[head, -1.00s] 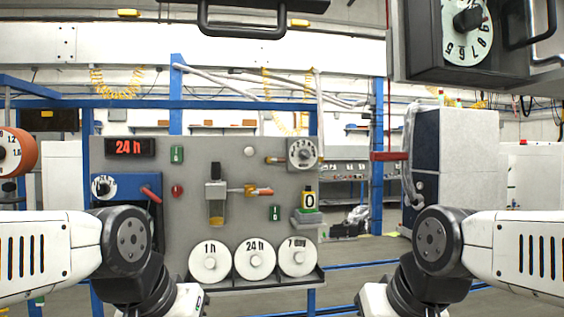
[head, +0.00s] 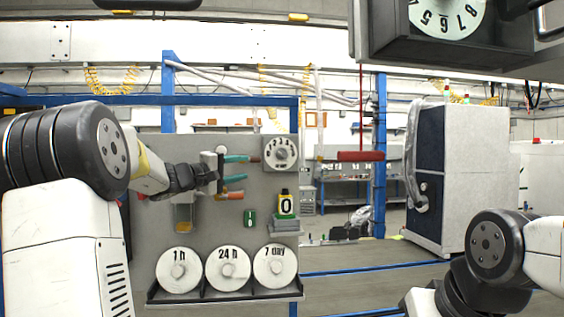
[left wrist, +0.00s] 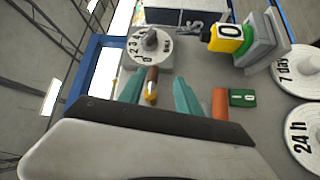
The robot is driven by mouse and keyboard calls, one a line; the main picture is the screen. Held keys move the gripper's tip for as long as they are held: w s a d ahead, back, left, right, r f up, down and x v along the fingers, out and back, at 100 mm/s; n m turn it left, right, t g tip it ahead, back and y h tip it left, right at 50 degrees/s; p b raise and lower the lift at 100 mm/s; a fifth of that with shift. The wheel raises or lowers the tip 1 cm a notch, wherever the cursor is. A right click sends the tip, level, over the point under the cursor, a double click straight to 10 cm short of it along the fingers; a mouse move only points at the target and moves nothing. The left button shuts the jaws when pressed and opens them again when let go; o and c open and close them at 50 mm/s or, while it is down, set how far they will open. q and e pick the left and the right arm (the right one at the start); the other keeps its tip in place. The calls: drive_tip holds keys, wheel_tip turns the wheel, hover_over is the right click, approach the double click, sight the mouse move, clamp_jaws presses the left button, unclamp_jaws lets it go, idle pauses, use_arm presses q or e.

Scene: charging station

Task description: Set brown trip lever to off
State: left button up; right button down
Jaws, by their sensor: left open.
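The brown lever (left wrist: 152,80), with a yellowish tip, sticks out below the numbered dial (left wrist: 151,46) in the left wrist view. In the head view the dial (head: 281,153) is on the grey panel and the lever is mostly hidden by my gripper. My left gripper (head: 236,169) is open at the panel, its teal fingers pointing right. In the left wrist view the brown lever appears between the fingers (left wrist: 160,95); I cannot tell whether they touch it. An orange cylindrical handle (left wrist: 219,103) is just outside the right finger. My right gripper is out of view.
A green switch (head: 249,218) and a yellow-and-black "0" block (head: 286,204) are on the panel nearby. White discs marked 1 h (head: 180,270), 24 h (head: 228,268) and 7 day (head: 275,266) stand on the lower shelf. A dark box with a dial (head: 447,45) hangs upper right.

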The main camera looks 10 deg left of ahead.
sight(251, 161)
use_arm(q)
drive_tip(key=shift+w+a+r+n+t, duration=0.3)
drive_tip(key=shift+w+a+r, duration=0.05)
drive_tip(key=shift+w+a, duration=0.3)
drive_tip(key=shift+w+r, duration=0.15)
drive_tip(key=shift+w, duration=0.1)
drive_tip(key=x, duration=0.7)
drive_tip(key=shift+w+d, duration=0.1)
drive_tip(key=shift+d, duration=0.05)
clamp_jaws()
idle(0.5)
